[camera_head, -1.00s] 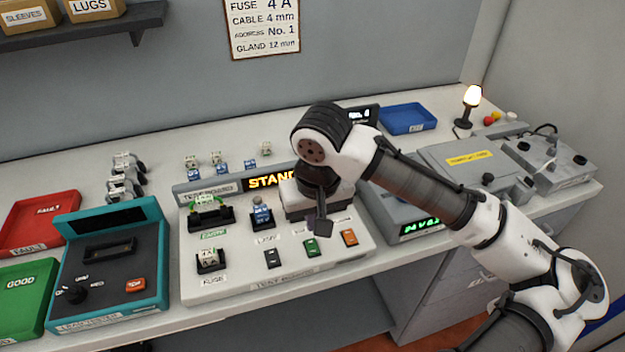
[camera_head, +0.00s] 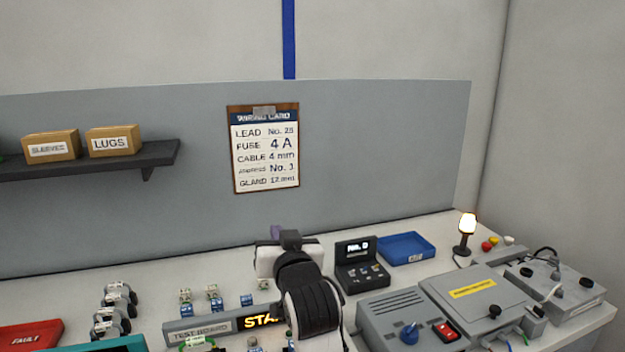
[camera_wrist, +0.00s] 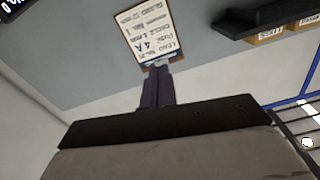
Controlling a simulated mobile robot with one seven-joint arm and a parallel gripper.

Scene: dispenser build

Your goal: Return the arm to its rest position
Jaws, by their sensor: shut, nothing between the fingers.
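My gripper (camera_head: 277,232) is raised above the back of the bench in the head view, in front of the grey wall panel and below the wiring card. My arm rises from the bottom edge, with its dark wrist joint in front of the test board (camera_head: 200,330). In the wrist view my gripper's fingers (camera_wrist: 156,88) are together with nothing between them, and they point up toward the wiring card (camera_wrist: 150,32). The fingers are small and partly hidden in the head view.
A small black display unit (camera_head: 361,266) and a blue tray (camera_head: 405,248) stand right of my gripper. A lit lamp (camera_head: 466,236) stands farther right. A shelf (camera_head: 100,160) with boxes is at upper left. The space before the wall panel is clear.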

